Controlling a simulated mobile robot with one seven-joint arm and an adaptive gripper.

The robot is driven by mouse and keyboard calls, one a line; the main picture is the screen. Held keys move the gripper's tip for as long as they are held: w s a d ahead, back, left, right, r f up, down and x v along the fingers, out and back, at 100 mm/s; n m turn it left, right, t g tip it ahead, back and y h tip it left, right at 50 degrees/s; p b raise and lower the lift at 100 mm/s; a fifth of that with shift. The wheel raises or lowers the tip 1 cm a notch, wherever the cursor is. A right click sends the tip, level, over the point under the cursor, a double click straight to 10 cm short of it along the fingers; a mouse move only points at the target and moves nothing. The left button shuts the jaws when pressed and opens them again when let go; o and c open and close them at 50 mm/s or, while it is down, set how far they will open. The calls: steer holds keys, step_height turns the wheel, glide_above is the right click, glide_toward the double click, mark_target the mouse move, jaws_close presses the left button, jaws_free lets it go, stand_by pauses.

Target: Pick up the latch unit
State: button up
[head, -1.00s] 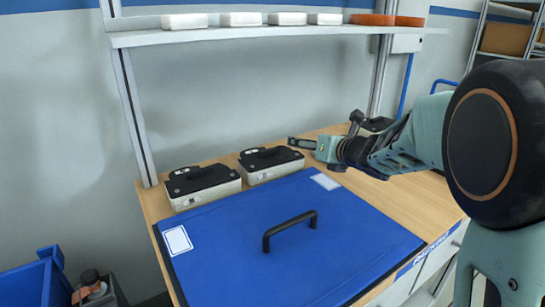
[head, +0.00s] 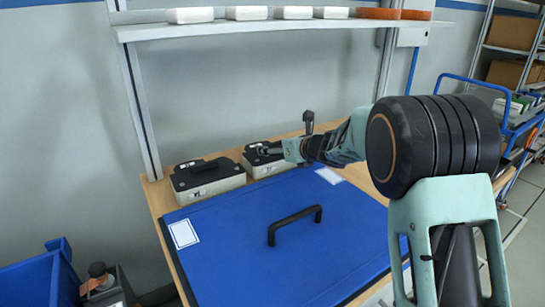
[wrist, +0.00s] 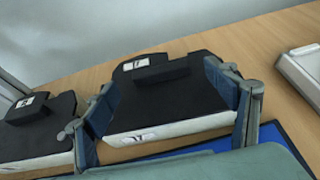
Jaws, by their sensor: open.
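Two alike latch units, black-topped with pale bases, stand side by side on the wooden bench behind a blue panel. The left one (head: 208,184) is clear of my gripper and shows partly at the left of the wrist view (wrist: 38,120). The right one (head: 270,168) is partly covered by my gripper (head: 268,150) in the head view. In the wrist view my open fingers (wrist: 163,100) lie on either side of this right unit (wrist: 170,97), which has a raised black block, a white top label and a small front label. I cannot tell whether they touch it.
The blue panel (head: 255,245) with a black handle (head: 294,224) covers the bench front. A pale item (wrist: 303,66) lies right of the units. A blue bin (head: 42,280) stands at left.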

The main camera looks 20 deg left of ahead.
steer(key=shift+x, duration=1)
steer(key=c, duration=1.4)
steer(key=shift+r, duration=0.15)
steer(key=shift+c, duration=0.5)
steer(key=shift+r, duration=0.1)
